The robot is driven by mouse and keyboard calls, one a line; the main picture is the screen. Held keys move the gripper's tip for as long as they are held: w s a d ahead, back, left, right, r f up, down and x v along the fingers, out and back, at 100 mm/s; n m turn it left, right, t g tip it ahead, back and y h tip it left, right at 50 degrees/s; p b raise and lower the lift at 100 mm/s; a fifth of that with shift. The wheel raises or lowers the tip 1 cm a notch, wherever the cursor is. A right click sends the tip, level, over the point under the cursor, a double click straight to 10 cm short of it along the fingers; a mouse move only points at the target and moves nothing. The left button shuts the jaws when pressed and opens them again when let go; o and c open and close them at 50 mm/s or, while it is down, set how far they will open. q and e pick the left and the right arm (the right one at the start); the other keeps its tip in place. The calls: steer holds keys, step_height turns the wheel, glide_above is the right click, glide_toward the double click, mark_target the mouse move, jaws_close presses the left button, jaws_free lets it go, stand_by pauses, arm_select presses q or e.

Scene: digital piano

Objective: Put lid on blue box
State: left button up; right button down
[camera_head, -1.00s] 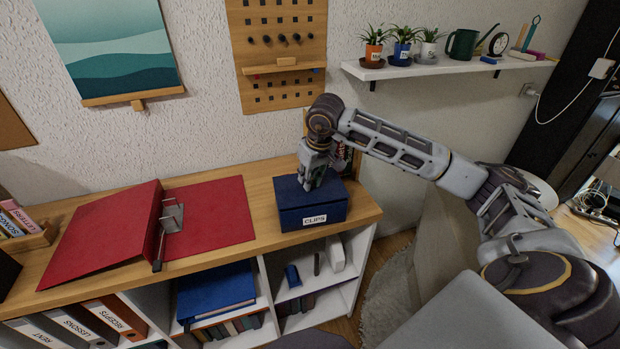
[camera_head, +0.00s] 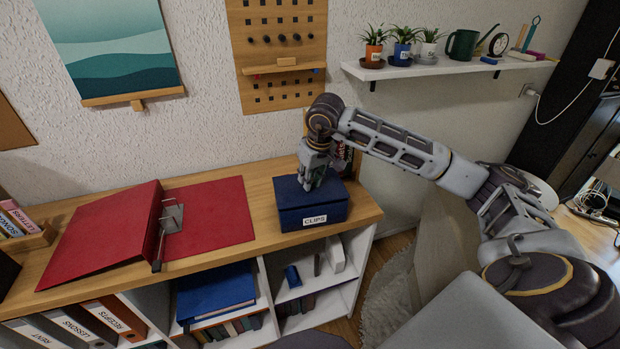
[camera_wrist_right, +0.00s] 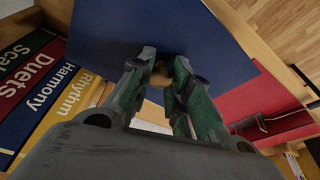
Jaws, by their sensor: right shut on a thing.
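The blue box (camera_head: 296,217) with a CLIPS label stands at the right end of the wooden shelf top. The blue lid (camera_head: 334,193) lies over the box and looks level; I cannot tell if a small gap is left between them. My right gripper (camera_head: 309,186) points down at the middle of the lid. In the right wrist view, its green-padded fingers (camera_wrist_right: 161,75) are shut on a small tan knob (camera_wrist_right: 161,68) on the blue lid (camera_wrist_right: 110,30). The fingers hide part of the knob. My left gripper is not in view.
An open red binder (camera_head: 215,218) lies left of the box. A pegboard (camera_head: 278,90) hangs on the wall behind. A white wall shelf (camera_head: 440,68) with small plants is at the upper right. Bare wood (camera_head: 262,192) shows between binder and box.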

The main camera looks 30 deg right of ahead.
stand_by(0.4)
stand_by(0.3)
steer(key=c, duration=0.8)
jaws_free()
steer(key=shift+o, duration=0.2)
steer(key=shift+r, duration=0.1)
steer(key=shift+r+p, duration=0.55)
steer(key=shift+r, duration=0.5)
steer(key=shift+r+p, duration=1.4)
steer(key=shift+r, duration=0.95)
